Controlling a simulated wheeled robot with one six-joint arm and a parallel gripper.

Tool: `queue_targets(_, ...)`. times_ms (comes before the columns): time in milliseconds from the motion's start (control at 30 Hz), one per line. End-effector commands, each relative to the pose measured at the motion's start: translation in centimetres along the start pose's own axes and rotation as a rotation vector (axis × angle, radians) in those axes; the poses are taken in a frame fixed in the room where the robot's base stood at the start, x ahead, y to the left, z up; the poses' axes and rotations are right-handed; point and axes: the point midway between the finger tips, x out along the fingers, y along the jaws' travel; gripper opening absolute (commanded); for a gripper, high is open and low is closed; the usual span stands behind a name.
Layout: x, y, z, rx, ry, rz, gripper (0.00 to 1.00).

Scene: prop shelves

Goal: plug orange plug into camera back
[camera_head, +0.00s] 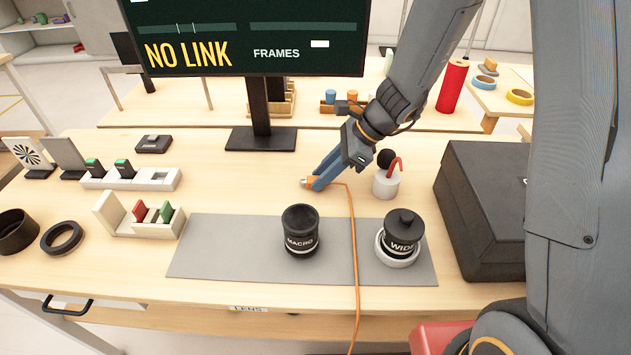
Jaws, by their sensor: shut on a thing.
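My gripper (318,180), with blue fingers, points down and left low over the table behind the grey mat. It is shut on the orange plug (308,183), of which only a small part shows at the fingertips. An orange cable (354,245) runs from there across the mat and over the table's front edge. I cannot pick out a camera back for certain; the monitor (250,35) reads "NO LINK" and "FRAMES".
The grey mat (230,250) bears a MACRO lens (300,232) and a WIDE lens (402,232). A white pot (386,184) stands just right of my gripper. A big dark case (490,200) fills the right. White racks (150,180) stand left.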

Motion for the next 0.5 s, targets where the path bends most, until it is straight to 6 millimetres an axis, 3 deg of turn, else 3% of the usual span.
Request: queue_targets(500,-2.3,0.1,1.6,-0.001,0.000,0.000,0.00)
